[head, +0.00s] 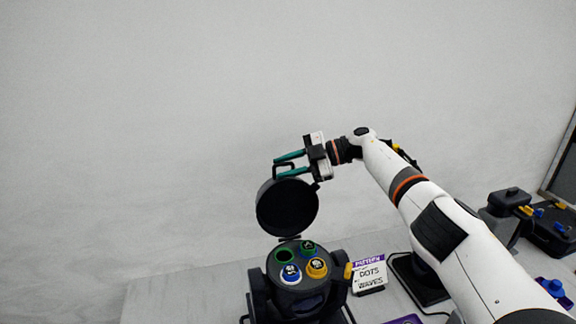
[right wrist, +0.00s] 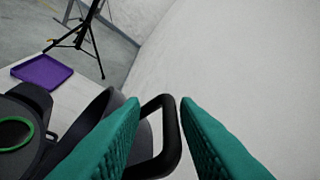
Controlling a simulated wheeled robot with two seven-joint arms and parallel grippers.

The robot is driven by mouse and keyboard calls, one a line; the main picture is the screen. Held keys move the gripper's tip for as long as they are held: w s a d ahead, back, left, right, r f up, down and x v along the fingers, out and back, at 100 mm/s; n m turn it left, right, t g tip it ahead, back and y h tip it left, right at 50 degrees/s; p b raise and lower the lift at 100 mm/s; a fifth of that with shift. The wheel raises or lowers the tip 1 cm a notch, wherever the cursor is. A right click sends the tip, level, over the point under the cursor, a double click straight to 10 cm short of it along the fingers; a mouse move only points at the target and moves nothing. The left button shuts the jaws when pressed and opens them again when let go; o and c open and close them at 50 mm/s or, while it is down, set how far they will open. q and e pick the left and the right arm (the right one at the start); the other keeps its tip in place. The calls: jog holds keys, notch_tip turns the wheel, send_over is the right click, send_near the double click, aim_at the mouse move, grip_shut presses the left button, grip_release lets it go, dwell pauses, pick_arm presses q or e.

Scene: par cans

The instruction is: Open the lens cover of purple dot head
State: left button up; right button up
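A dark lamp head (head: 297,290) stands at the bottom centre of the head view. Its round black lens cover (head: 287,208) is raised, standing up from the hinge at the back. Green, blue and yellow ringed lenses show on top of the head. The cover's loop handle (right wrist: 172,150) is at its upper edge. My right gripper (head: 278,166) is at this handle with its teal fingers apart. In the right wrist view, part of the handle shows between the open fingers; contact is unclear. No purple mark shows on the head. My left gripper is out of view.
A card reading "DOTS" and "WAVES" with a purple top (head: 369,273) stands right of the head. Dark equipment (head: 550,232) is at the far right. A purple tray (right wrist: 42,72) and a black tripod (right wrist: 88,35) show in the wrist view. The space above the cover is clear.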

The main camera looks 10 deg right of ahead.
jog(key=b+v, duration=0.3)
jog(key=v, duration=0.3)
jog(key=shift+d, duration=0.4)
jog(key=shift+v, duration=2.6)
jog(key=shift+s+r, duration=0.1)
jog(key=shift+r, duration=0.05)
